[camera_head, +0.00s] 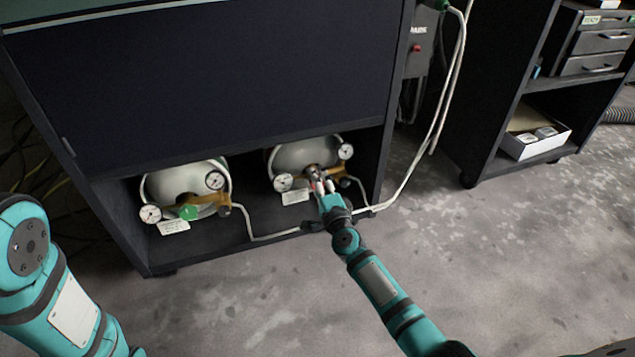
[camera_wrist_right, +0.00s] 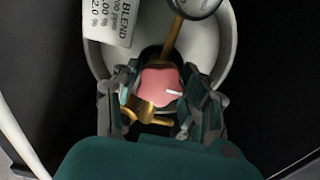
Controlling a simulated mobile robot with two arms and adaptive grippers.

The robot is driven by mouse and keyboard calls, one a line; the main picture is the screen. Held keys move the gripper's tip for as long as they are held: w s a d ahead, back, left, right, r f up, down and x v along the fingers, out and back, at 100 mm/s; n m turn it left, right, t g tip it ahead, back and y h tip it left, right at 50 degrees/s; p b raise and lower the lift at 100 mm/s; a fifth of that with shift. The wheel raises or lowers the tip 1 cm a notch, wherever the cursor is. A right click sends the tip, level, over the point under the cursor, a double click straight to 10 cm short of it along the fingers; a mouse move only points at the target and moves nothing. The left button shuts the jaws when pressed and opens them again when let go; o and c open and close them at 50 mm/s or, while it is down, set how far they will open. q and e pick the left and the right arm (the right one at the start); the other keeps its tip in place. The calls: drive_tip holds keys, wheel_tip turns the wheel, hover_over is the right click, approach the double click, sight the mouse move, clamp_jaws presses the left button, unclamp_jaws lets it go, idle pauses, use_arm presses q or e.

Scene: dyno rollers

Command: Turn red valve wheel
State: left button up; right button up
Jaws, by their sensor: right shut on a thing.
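The red valve wheel (camera_wrist_right: 160,84) shows pinkish-red in the right wrist view, in front of a white gas cylinder (camera_wrist_right: 222,50). My right gripper (camera_wrist_right: 163,98) has a finger on each side of it and is shut on it. In the head view my right gripper (camera_head: 320,184) reaches into the low shelf at the right cylinder (camera_head: 300,155) and hides most of the wheel. My left arm shows at the left edge of the head view, but its gripper is out of the picture.
Pressure gauges, brass fittings and a white hose (camera_head: 395,190) are close by. The floor (camera_head: 520,250) in front is clear.

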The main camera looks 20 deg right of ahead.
drive_tip(key=shift+f, duration=0.1)
drive_tip(key=o, duration=1.2)
